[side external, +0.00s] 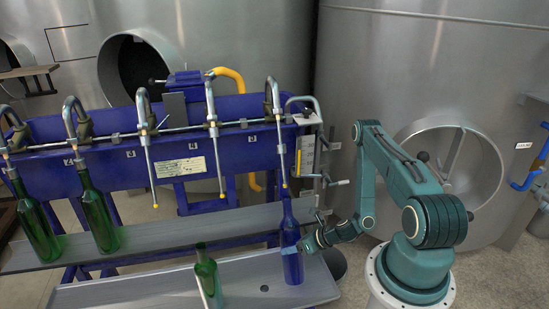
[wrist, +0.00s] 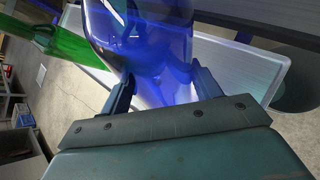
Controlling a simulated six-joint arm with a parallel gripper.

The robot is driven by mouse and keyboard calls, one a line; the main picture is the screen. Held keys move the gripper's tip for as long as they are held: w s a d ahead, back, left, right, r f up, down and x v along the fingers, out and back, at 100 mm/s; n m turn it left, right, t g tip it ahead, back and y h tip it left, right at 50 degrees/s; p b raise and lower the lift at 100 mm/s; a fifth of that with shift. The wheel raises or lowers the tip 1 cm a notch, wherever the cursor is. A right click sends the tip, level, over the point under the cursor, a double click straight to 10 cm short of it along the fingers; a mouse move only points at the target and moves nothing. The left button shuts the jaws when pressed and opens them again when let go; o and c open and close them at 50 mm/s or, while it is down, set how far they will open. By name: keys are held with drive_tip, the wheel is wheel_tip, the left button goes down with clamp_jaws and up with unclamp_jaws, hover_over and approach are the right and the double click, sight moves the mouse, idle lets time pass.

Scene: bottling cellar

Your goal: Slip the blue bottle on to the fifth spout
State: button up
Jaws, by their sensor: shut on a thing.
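The blue bottle (side external: 292,262) is upright at the right end of the filler in the side view. My gripper (side external: 303,244) is shut on its body from the right. The wrist view shows the blue bottle (wrist: 145,45) between the two fingers of my gripper (wrist: 163,82). The fifth spout (side external: 281,150), the rightmost counted from the left, hangs down above the bottle. The bottle's mouth is just under or at the spout's tip; I cannot tell whether the tip is inside. The bottle's base appears over the front tray (side external: 150,290); contact is unclear.
Green bottles stand under the first (side external: 38,225) and second (side external: 98,215) spouts. Another green bottle (side external: 207,275) stands at the front tray. The third (side external: 149,155) and fourth (side external: 215,150) spouts have no bottle. A grey shelf (side external: 180,233) runs below the spouts.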

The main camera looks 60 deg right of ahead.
drive_tip(key=shift+w+d+r, duration=0.1)
drive_tip(key=shift+w+r, duration=0.05)
drive_tip(key=shift+r, duration=0.2)
drive_tip(key=shift+w+d+r, duration=0.1)
drive_tip(key=shift+r, duration=0.3)
idle(1.0)
drive_tip(key=shift+w+d+r, duration=0.1)
drive_tip(key=shift+r, duration=0.25)
